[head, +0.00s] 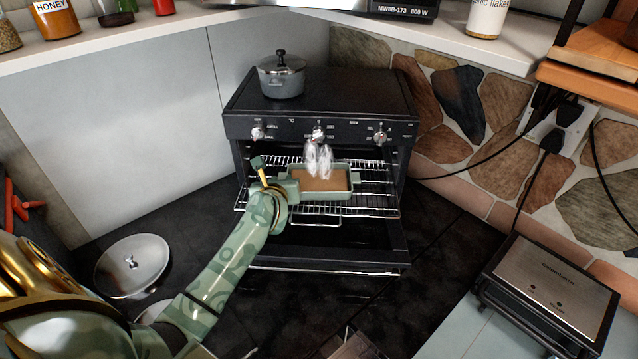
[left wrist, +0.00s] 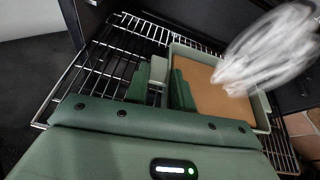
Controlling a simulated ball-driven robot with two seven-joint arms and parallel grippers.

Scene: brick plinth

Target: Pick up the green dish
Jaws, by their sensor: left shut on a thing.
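The green dish (head: 338,195) is rectangular and holds a flat brown filling. It sits at the wire rack of the open oven, and white steam rises over it. I cannot tell whether its base touches the rack. My left gripper (head: 287,184) is at the dish's left end and is shut on it. In the left wrist view, the fingers (left wrist: 160,84) close on the near end of the dish (left wrist: 262,112); steam hides part of its far side. My right gripper is not in view.
The black oven (head: 322,126) has its door down and its wire rack (head: 375,205) out. A grey pot (head: 281,80) stands on top. A round metal lid (head: 132,265) lies at lower left. A metal-topped appliance (head: 555,290) stands at lower right. Cables run along the right wall.

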